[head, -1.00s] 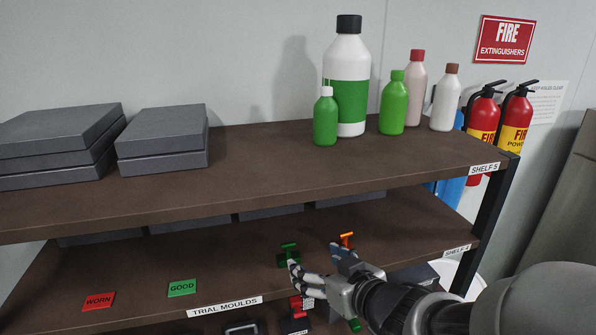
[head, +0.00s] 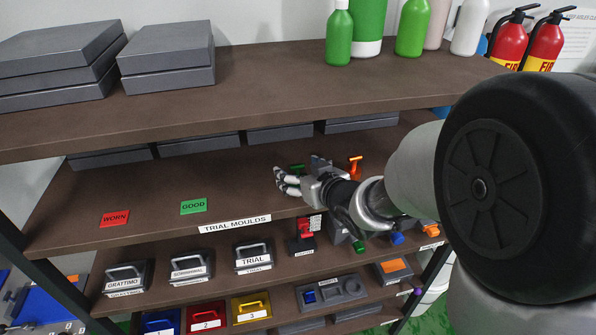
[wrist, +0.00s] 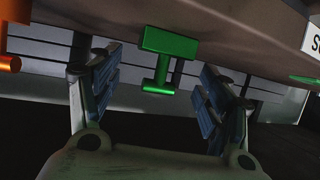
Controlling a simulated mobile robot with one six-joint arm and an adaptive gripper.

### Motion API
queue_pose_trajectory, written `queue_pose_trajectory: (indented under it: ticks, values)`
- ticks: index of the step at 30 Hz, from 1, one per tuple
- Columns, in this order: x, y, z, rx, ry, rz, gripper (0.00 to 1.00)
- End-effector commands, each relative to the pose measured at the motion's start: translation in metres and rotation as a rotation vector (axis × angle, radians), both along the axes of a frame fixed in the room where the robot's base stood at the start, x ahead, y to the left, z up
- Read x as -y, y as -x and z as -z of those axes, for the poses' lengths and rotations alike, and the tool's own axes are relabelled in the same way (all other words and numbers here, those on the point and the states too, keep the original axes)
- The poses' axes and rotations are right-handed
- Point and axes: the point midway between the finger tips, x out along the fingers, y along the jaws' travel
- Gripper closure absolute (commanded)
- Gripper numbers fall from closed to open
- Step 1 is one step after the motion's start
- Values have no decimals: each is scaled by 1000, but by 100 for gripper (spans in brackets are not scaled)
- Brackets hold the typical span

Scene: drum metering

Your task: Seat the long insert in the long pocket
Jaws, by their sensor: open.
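My gripper (head: 299,175) is open at the shelf with the TRIAL MOULDS label. A green T-shaped piece (head: 297,167) stands there, partly hidden behind my fingers. In the wrist view the green piece (wrist: 168,52) lies between the two spread fingers (wrist: 160,75), with a visible gap on each side. An orange T-shaped piece (head: 355,164) stands to its right; it also shows at the left edge of the wrist view (wrist: 9,36). I cannot tell which piece is the long insert. I cannot make out the long pocket.
Red WORN (head: 115,219) and green GOOD (head: 193,207) plates lie left on the same shelf. The board of the shelf above (head: 250,95) overhangs the back. Handled grey moulds (head: 253,257) and a grey tray with a blue part (head: 333,291) sit lower. The shelf between GOOD and my gripper is clear.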

Motion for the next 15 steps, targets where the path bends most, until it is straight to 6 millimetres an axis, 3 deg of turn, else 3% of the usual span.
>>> queue_pose_trajectory:
  ticks: [4, 15]
  values:
    - [0, 0, -1, 1, 0, 0, 29]
    - [0, 0, -1, 1, 0, 0, 54]
